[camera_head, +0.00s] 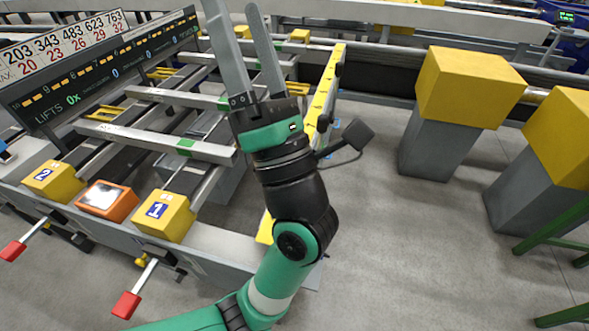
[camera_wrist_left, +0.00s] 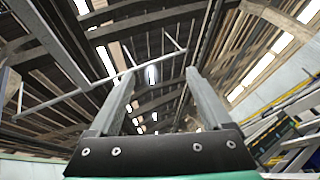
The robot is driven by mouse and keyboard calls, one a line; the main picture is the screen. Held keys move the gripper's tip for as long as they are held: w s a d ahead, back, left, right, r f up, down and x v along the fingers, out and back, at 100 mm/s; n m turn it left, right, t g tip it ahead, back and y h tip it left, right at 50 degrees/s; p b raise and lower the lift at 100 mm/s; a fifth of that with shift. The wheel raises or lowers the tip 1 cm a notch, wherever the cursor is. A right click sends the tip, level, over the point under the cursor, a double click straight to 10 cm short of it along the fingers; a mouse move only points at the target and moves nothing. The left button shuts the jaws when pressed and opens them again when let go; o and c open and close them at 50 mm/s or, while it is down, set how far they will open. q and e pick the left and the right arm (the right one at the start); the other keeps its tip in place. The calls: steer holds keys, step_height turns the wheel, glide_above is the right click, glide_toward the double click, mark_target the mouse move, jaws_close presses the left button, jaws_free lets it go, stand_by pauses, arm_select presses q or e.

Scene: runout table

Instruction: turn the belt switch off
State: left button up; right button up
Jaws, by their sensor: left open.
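No part in view is clearly marked as the belt switch. Along the table's front rail sit a yellow box marked 2 (camera_head: 54,181), an orange box with a bright white top (camera_head: 106,199) and a yellow box marked 1 (camera_head: 165,215). A red-ended lever (camera_head: 127,305) sticks out below box 1, and another red-ended lever (camera_head: 13,250) below box 2. My left gripper (camera_head: 232,12) points up, open and empty, behind and right of these boxes. In the left wrist view my open gripper (camera_wrist_left: 158,75) faces the roof beams. My right gripper is not in view.
A dark display board (camera_head: 110,68) reading "LIFTS 0x" stands at the back left. A yellow rail (camera_head: 325,95) runs beside my left arm. Grey blocks with yellow tops (camera_head: 468,88) and a green frame (camera_head: 555,235) stand at right. The floor between is clear.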

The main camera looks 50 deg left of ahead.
arm_select(q)
steer(key=w+f+m+t+h+p, duration=0.25)
steer(key=w+f+h, duration=0.35)
steer(key=f, duration=0.3)
steer(key=w+f+m+t+h+p, duration=0.25)
steer(key=w+f+m+h, duration=0.2)
steer(key=f, duration=0.35)
steer(key=s+d+f+m+g+h+p, duration=0.2)
steer(key=d+f+g+h+p, duration=0.15)
steer(key=f, duration=0.55)
steer(key=s+d+f+m+g+h+p, duration=0.2)
steer(key=d+f+h+p, duration=0.25)
steer(key=f, duration=0.55)
steer(key=s+d+f+m+p, duration=0.45)
steer(key=s+d+p, duration=0.25)
steer(key=s, duration=0.2)
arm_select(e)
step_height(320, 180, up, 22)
arm_select(q)
steer(key=shift+g+h, duration=0.25)
steer(key=shift+g, duration=0.2)
steer(key=b+x, duration=0.5)
steer(key=x, duration=0.6)
steer(key=shift+a+f, duration=0.2)
steer(key=shift+f, duration=0.05)
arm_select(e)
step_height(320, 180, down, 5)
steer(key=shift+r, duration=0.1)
